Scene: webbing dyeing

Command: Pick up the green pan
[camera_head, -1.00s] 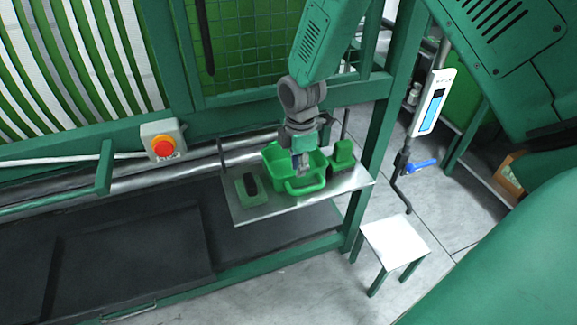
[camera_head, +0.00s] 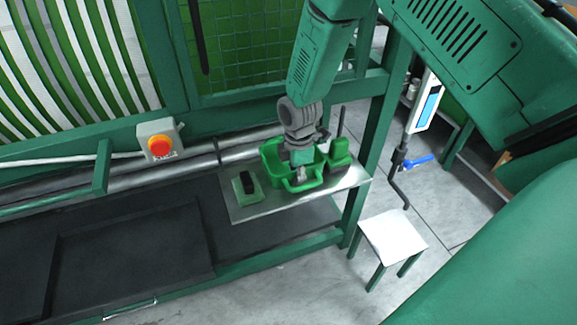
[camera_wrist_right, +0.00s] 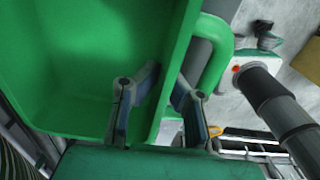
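The green pan (camera_head: 272,165) is an open box with a looped handle on its near side, resting on a small metal shelf. My right gripper (camera_head: 298,178) reaches down from above at the pan's near, handle side. In the right wrist view, the pan's inside (camera_wrist_right: 85,75) fills the left. The fingers of my right gripper (camera_wrist_right: 168,88) straddle the pan's wall, one inside and one between the wall and the green handle (camera_wrist_right: 217,60). The fingertips are close to the wall; whether they press on it is unclear. My left gripper is out of view.
The metal shelf (camera_head: 245,209) also holds a green block with a black top (camera_head: 247,184) on the left and another green object (camera_head: 340,154) on the right. A red button (camera_head: 160,147) sits on the frame. A small white-topped stool (camera_head: 392,235) stands at the lower right.

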